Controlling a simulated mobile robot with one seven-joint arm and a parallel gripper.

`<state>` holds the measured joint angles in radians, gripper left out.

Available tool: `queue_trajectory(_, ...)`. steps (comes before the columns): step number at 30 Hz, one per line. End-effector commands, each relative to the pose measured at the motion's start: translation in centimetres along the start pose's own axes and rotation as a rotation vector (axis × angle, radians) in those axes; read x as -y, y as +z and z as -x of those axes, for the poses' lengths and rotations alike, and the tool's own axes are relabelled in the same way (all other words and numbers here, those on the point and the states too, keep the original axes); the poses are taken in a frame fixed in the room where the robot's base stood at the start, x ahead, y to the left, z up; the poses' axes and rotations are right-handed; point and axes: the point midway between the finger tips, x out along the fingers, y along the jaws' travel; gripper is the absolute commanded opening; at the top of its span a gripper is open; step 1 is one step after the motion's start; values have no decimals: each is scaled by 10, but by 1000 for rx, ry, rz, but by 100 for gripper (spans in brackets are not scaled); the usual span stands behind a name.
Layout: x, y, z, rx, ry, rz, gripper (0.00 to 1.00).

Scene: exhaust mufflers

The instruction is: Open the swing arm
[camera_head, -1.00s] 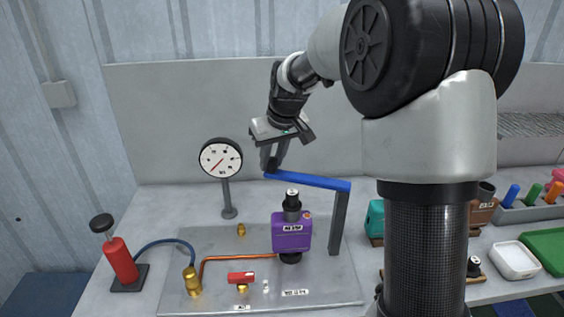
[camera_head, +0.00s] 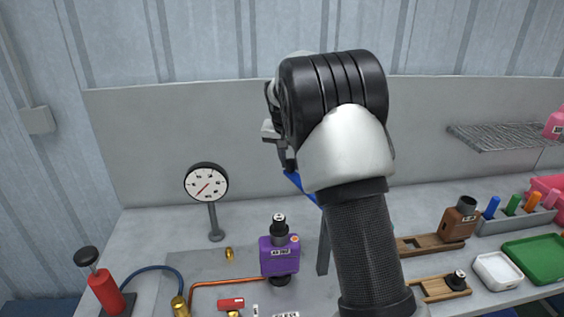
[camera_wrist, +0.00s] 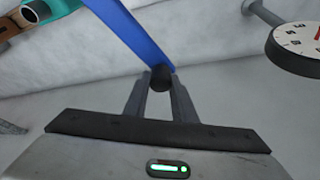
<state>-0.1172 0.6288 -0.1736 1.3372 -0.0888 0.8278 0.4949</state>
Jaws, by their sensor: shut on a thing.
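The swing arm is a blue bar (camera_head: 300,187) on a grey post (camera_head: 323,252), to the right of the purple muffler (camera_head: 279,256). My own arm hides part of the bar and its joint with the post. In the wrist view the blue bar (camera_wrist: 135,35) runs from the upper left down to a dark round knob (camera_wrist: 161,78) at its free end. My gripper (camera_wrist: 160,82) is shut on that knob. In the head view my gripper (camera_head: 288,166) is at the bar's raised left end, above and slightly right of the muffler.
A gauge (camera_head: 206,184) on a stand is left of the muffler and also shows in the wrist view (camera_wrist: 300,45). A red hand pump (camera_head: 106,290) is at the front left. A brown muffler (camera_head: 461,219) and trays (camera_head: 497,271) are at the right. The wall panel (camera_head: 170,140) stands behind.

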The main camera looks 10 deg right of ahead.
Motion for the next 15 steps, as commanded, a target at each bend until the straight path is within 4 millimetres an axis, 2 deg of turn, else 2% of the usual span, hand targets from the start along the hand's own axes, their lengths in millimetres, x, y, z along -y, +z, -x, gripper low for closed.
queue_trajectory(15, -9, -8, -3, 1, 25, -65, 0)
